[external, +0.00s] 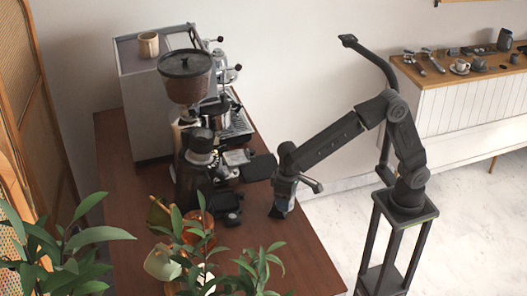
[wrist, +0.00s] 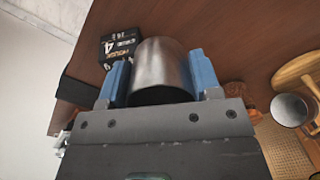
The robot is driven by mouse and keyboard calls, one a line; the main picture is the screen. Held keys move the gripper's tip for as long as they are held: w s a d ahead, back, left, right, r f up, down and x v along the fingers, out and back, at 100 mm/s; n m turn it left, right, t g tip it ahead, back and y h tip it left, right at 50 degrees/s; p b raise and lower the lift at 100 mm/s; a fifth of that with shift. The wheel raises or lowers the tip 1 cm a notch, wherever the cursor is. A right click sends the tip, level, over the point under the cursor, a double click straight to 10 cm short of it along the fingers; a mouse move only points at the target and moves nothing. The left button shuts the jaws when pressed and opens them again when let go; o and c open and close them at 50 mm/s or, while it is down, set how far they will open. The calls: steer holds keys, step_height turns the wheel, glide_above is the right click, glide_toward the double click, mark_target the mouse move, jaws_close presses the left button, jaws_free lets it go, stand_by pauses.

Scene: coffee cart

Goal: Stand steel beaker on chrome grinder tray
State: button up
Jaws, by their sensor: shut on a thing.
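My gripper (external: 279,208) is low over the right part of the wooden counter in the external view. In the wrist view its blue fingers (wrist: 160,73) are closed on either side of the steel beaker (wrist: 161,62), a plain brushed metal cylinder. The beaker is hard to make out in the external view, and I cannot tell whether it touches the counter. The grinder (external: 186,78), with a dark lidded hopper, stands left of my gripper. I cannot clearly pick out its tray among the dark parts at its foot.
A black printed box (wrist: 120,46) is beside the beaker in the wrist view. An espresso machine (external: 146,100) stands at the back. A flat dark plate (external: 260,167) lies just behind my gripper. Orange (external: 199,228) and pale green (external: 161,264) vessels stand front left, near leaves.

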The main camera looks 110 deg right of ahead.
steer(key=d+m, duration=0.2)
steer(key=m, duration=0.1)
steer(key=s+d+m, duration=0.1)
steer(key=d+m, duration=0.1)
steer(key=d, duration=0.1)
steer(key=s+d+r+m, duration=0.1)
steer(key=d+m, duration=0.2)
steer(key=shift+m, duration=0.3)
steer(key=d+f, duration=0.2)
steer(key=d, duration=0.2)
steer(key=d+f, duration=0.2)
steer(key=d, duration=0.2)
steer(key=d+f, duration=0.3)
steer(key=shift+w+d+f, duration=0.1)
steer(key=shift+d, duration=0.3)
step_height(320, 180, down, 2)
steer(key=shift+a+f, duration=0.15)
steer(key=shift+f, duration=0.5)
